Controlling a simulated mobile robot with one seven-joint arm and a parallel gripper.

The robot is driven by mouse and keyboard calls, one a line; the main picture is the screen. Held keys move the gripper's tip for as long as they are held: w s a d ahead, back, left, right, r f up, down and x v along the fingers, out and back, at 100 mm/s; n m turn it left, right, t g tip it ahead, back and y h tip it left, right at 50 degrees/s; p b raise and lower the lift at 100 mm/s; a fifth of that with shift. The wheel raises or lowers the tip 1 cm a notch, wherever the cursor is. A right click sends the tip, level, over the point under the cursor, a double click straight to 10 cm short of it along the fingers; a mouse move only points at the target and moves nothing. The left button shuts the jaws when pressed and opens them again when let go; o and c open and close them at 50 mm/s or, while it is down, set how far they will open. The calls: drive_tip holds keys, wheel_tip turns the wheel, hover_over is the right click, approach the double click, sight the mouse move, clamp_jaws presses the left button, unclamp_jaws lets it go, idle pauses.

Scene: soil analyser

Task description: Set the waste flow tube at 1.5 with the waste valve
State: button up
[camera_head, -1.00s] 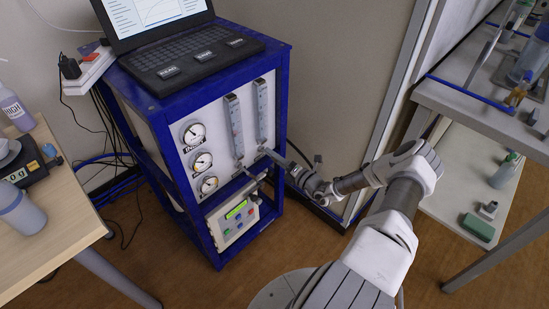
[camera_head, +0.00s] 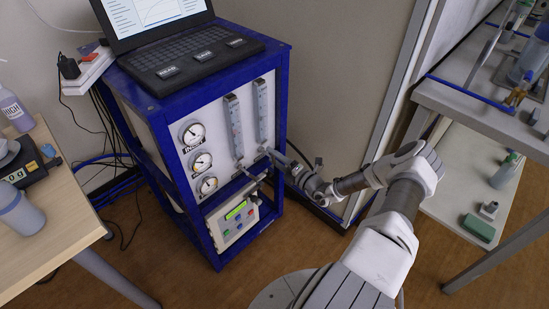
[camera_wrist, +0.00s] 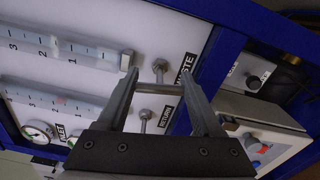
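The waste flow tube (camera_head: 262,110) is the right one of two upright scaled tubes on the white panel. In the wrist view the waste tube (camera_wrist: 88,54) is the upper one, with marks 1, 2 and 3. A faint float seems to sit between 1 and 2; its exact reading is not clear. My gripper (camera_wrist: 160,77) has its fingers apart, one on each side of the waste valve (camera_wrist: 160,68), beside the partly hidden WASTE label (camera_wrist: 187,72). Whether the fingertips touch the valve is not clear. In the head view my gripper (camera_head: 276,157) is at the panel.
The return valve (camera_wrist: 155,115) is close below the waste valve in the wrist view, between the fingers' lines. The return tube (camera_head: 235,125) and gauges (camera_head: 201,161) are to the left. A control box (camera_head: 238,216) sits below. The blue frame (camera_head: 283,110) borders the panel.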

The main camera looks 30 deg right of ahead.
drive_tip(key=o, duration=0.5)
drive_tip(key=shift+c, duration=0.2)
drive_tip(key=p+v, duration=0.3)
drive_tip(key=v, duration=1.4)
drive_tip(key=shift+s, duration=0.25)
drive_tip(key=shift+r, duration=0.1)
